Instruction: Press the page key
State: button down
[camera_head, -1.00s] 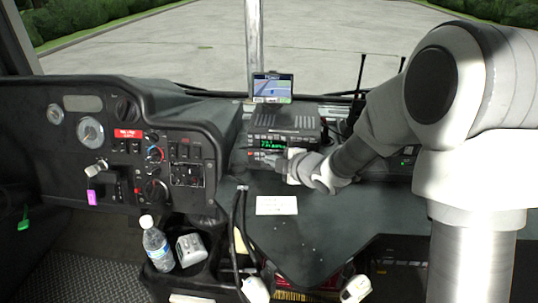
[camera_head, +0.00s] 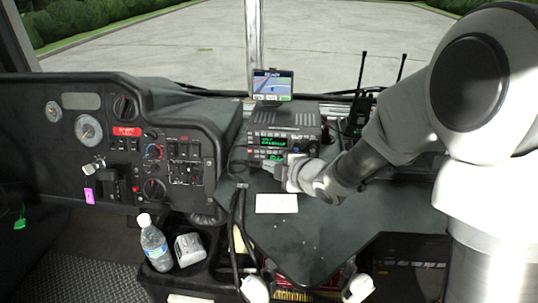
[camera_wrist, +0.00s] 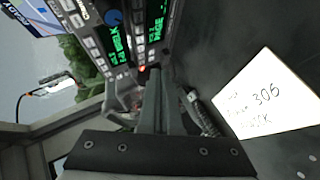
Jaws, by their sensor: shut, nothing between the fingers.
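The radio unit (camera_head: 292,122) stands on the dash with a lit green display (camera_head: 268,142) and a lower green display (camera_head: 278,156) partly behind my gripper. In the wrist view its face shows two green displays (camera_wrist: 115,40) and rows of small keys; the second display (camera_wrist: 155,25) seems to read "PAGE". I cannot pick out the page key by its label. My gripper (camera_wrist: 153,75) is shut and empty, its tips close to the lower part of the face beside a small red light (camera_wrist: 143,69). I cannot tell whether they touch it.
A white handwritten note (camera_head: 276,203) lies on the dash in front of the radio. A navigation screen (camera_head: 272,84) stands above it. A handheld radio with antennas (camera_head: 357,115) is to the right. A bottle (camera_head: 154,244) and cables (camera_head: 237,225) are lower left.

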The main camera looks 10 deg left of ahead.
jog(key=shift+s+d+b, duration=0.1)
jog(key=shift+s+b, duration=0.35)
jog(key=shift+s, duration=1.05)
